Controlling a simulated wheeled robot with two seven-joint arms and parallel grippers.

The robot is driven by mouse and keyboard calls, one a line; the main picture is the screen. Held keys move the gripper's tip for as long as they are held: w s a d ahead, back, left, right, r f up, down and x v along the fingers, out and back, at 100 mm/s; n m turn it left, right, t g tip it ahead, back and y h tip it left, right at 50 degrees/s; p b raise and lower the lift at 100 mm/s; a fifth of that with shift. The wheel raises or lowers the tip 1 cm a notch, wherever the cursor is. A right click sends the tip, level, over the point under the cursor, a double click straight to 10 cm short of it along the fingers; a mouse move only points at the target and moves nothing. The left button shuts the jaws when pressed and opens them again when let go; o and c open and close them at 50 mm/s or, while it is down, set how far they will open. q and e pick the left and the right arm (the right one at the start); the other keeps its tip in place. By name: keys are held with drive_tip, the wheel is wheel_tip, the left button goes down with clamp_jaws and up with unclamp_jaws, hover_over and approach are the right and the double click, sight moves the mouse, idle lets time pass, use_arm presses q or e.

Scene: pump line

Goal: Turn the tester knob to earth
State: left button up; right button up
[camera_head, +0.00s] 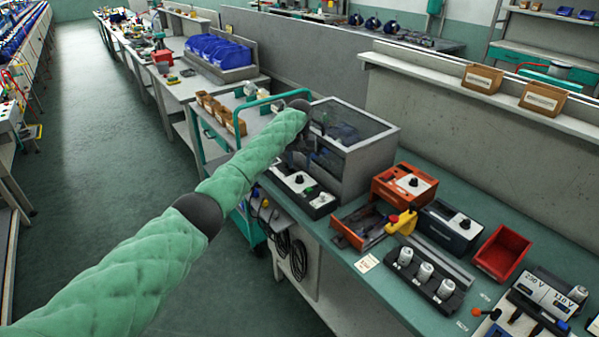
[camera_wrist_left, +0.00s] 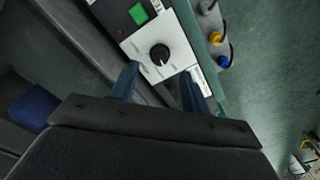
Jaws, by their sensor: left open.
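The tester is a dark box with a white panel (camera_head: 300,185) on the bench, in front of a grey windowed enclosure. Its round black knob (camera_wrist_left: 159,54) shows in the left wrist view, with small labels around it too small to read. A green square button (camera_wrist_left: 138,14) sits beside it on a black part. My left gripper (camera_wrist_left: 160,72) is open, its two blue fingers pointing toward the panel with the knob just beyond and between the tips in the picture; contact is not visible. In the head view the left gripper (camera_head: 310,145) is dark and partly hidden by the wrist.
The grey enclosure (camera_head: 350,150) stands right behind the tester. An orange box with a knob (camera_head: 405,185), a dark knob box (camera_head: 450,228) and a red bin (camera_head: 502,253) stand to the right. A teal-handled trolley (camera_head: 212,150) is to the left. Cables hang from the bench front.

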sight(299, 176)
use_arm(q)
drive_tip(key=f+p, duration=0.1)
drive_tip(key=f, duration=0.3)
drive_tip(key=shift+w+f, duration=0.15)
drive_tip(key=shift+w, duration=0.05)
drive_tip(key=shift+s+f, duration=0.15)
drive_tip(key=shift+f, duration=0.65)
use_arm(e)
drive_tip(key=f, duration=0.4)
drive_tip(key=shift+s+d+f, duration=0.1)
drive_tip(key=shift+s+d, duration=0.1)
drive_tip(key=shift+d, duration=0.2)
use_arm(q)
drive_tip(key=c, duration=1)
